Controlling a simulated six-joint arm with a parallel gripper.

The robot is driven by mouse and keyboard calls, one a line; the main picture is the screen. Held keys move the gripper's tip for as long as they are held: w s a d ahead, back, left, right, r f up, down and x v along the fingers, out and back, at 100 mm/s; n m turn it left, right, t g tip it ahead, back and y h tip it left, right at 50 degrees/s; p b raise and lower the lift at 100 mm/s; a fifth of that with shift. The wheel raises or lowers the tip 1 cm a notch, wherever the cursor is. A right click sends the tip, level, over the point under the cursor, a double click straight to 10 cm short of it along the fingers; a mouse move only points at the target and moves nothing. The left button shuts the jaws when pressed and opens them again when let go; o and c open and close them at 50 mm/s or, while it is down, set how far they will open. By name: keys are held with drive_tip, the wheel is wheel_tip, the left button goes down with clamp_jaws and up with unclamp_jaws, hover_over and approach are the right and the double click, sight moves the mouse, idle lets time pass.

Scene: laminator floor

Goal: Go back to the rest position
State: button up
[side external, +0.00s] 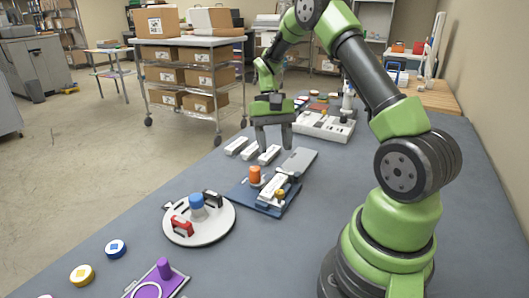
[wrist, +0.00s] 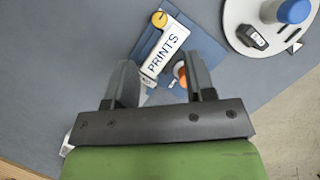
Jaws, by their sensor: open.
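My gripper (side external: 275,147) hangs over the work table with its two fingers pointing down, apart and empty. In the wrist view my gripper (wrist: 161,72) shows both fingers spread, with nothing held between them. A white block marked PRINTS (wrist: 166,50) lies on a blue board (wrist: 203,43), beyond the fingers in that view. In the side view the blue board (side external: 240,195) is nearer the camera than my gripper, with the white block (side external: 270,190) and an orange cylinder (side external: 255,176) on it. No rest position is marked in view.
A round white tray (side external: 210,235) holds a blue cylinder and red and black clips. White bars (side external: 237,146) lie near my gripper. A compartmented white holder (side external: 325,127) stands behind. A purple item (side external: 163,275) is at the front. Bare table (side external: 310,215) lies right of the board.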

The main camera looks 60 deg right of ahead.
drive_tip(key=s+a+r+n+t+h, duration=0.25)
drive_tip(key=a+r+t, duration=0.25)
drive_tip(key=a+r, duration=0.7)
drive_tip(key=s+a+r+n+t, duration=0.1)
drive_tip(key=s+a+r+t, duration=0.1)
drive_tip(key=s, duration=0.3)
drive_tip(key=s+a+r+n+t+y, duration=0.1)
drive_tip(key=s+a+r+t, duration=0.1)
drive_tip(key=s+a+t, duration=0.1)
drive_tip(key=shift+s+a+r+n, duration=0.4)
drive_tip(key=shift+s+a, duration=0.15)
drive_tip(key=shift+s, duration=0.35)
